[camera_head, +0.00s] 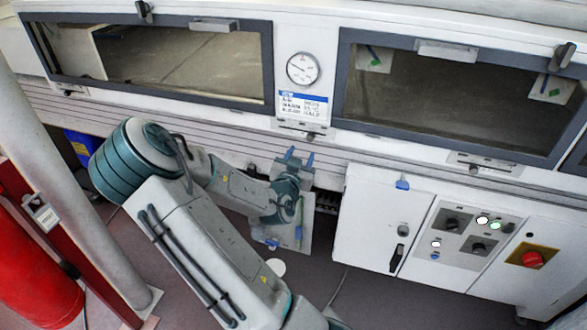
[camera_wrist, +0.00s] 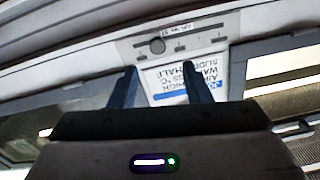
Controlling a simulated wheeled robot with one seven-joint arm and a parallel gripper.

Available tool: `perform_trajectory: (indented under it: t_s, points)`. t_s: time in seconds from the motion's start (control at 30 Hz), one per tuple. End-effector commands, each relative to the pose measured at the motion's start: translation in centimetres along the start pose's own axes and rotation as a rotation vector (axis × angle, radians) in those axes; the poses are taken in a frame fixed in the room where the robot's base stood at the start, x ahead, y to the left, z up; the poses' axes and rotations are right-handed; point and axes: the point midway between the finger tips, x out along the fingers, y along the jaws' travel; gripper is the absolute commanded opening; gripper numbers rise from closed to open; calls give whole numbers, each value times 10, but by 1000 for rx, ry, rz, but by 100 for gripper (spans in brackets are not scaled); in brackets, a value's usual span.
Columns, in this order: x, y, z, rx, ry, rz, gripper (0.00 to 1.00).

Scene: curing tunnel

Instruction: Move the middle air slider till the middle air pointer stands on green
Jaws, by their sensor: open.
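The middle air slider plate (camera_head: 289,131) is a pale strip below the label card in the head view, between the two windows. Its small dark knob (camera_head: 310,137) sits toward the right end. In the upside-down wrist view, the round knob (camera_wrist: 157,46) sits toward the left of the plate (camera_wrist: 200,43). A round white dial (camera_head: 302,68) with a thin dark pointer is above the card; its colour zones are too small to tell. My gripper (camera_head: 300,157) is open and empty just below the slider, apart from it. Its blue fingers flank the card in the wrist view (camera_wrist: 159,67).
A printed label card (camera_head: 304,107) hangs between the left window (camera_head: 180,60) and right window (camera_head: 450,95). Another slider (camera_head: 485,166) is under the right window. A white control cabinet (camera_head: 375,215) stands right of my gripper. A red cylinder (camera_head: 35,270) stands at lower left.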

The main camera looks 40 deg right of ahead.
Motion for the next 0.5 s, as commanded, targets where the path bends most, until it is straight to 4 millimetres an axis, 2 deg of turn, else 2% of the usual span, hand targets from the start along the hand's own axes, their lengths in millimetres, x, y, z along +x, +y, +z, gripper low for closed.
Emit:
perform_trajectory:
  t_s: [0.03, 0.1, 0.2, 0.5]
  points:
    - [-12, 0, 1, 3, -2, -1, 44]
    - [-25, 0, 2, 1, -4, 0, 44]
    - [-37, 0, 3, 1, -6, 2, 44]
    - [-42, 4, 8, -1, -18, 9, 44]
